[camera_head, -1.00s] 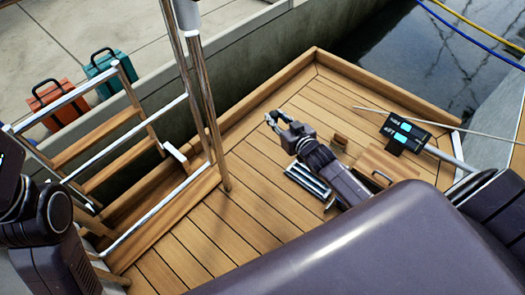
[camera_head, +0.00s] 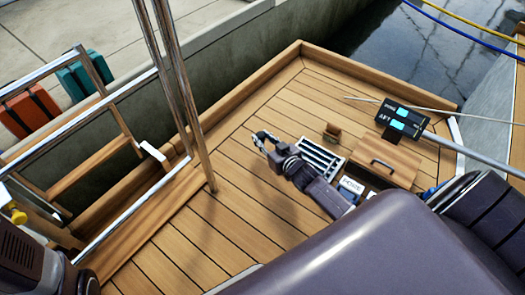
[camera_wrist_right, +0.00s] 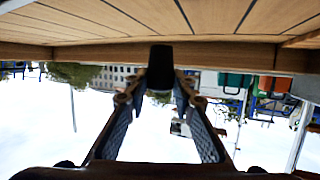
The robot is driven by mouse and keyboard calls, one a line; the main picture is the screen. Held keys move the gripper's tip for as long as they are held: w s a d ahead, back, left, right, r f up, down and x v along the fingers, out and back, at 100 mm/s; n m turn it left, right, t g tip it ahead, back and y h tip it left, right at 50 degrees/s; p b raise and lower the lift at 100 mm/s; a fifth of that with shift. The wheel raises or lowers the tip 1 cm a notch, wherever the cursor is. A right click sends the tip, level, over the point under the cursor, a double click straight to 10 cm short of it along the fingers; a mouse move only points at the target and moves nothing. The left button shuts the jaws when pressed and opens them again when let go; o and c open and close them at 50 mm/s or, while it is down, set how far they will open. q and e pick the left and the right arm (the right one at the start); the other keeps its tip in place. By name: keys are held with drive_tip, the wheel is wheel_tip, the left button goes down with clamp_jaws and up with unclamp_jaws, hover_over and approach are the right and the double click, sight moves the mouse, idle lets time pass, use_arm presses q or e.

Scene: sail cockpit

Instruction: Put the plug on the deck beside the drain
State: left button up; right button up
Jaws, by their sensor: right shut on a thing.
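My right gripper (camera_head: 262,138) is low over the teak deck (camera_head: 255,200), just left of the slotted metal drain grate (camera_head: 322,155) in the head view. In the right wrist view, its fingers (camera_wrist_right: 158,90) are closed on the plug (camera_wrist_right: 160,68), a short black cylinder. I cannot make out the plug clearly in the head view, and I cannot tell whether it touches the deck. My right forearm covers part of the view beside the grate. My left gripper is not in view; only part of my left arm shows at lower left.
Steel posts (camera_head: 185,100) and a ladder rise at left. The deck left of the gripper is clear.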

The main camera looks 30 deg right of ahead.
drive_tip(key=shift+f+b, duration=1.75)
drive_tip(key=shift+f, duration=0.6)
drive_tip(key=shift+r, duration=0.15)
drive_tip(key=o, duration=1.1)
drive_tip(key=shift+c, duration=0.2)
